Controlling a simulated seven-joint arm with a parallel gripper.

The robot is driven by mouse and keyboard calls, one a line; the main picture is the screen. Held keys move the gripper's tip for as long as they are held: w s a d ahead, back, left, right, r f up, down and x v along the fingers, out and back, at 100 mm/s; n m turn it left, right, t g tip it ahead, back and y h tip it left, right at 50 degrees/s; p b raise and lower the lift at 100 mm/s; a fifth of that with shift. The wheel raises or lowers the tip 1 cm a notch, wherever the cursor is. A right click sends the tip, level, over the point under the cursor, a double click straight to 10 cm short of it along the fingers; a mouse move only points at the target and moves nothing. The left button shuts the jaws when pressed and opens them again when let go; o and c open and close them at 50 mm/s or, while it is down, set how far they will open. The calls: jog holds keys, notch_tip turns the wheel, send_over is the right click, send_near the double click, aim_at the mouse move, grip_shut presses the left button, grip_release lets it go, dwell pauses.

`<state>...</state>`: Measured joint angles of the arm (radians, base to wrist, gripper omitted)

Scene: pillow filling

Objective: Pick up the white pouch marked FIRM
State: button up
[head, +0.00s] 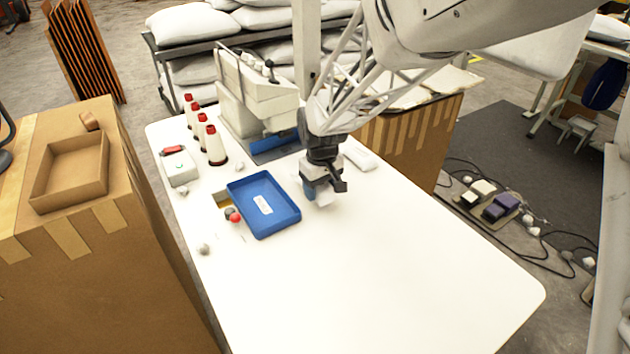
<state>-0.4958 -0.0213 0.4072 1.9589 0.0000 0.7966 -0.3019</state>
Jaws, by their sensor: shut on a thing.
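My gripper (324,192) is above the white table, just right of the blue tray, pointing down. It is shut on a small white pouch (325,199), which shows only in part below the fingers. Any marking on this pouch is hidden or too small to read. Another small white item (263,204), with faint marks too small to read, lies inside the blue tray (290,222). A further white pouch-like thing (360,158) lies on the table behind and right of my gripper.
A sewing machine (262,95) stands at the back of the table (380,270). White cones with red tops (214,145) and a white box (181,168) stand at the left. Small balls lie beside the tray. The table's front and right are clear.

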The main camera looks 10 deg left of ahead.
jog(key=shift+s+d, duration=0.2)
jog(key=shift+s, duration=0.05)
jog(key=shift+s, duration=0.1)
dwell(0.6)
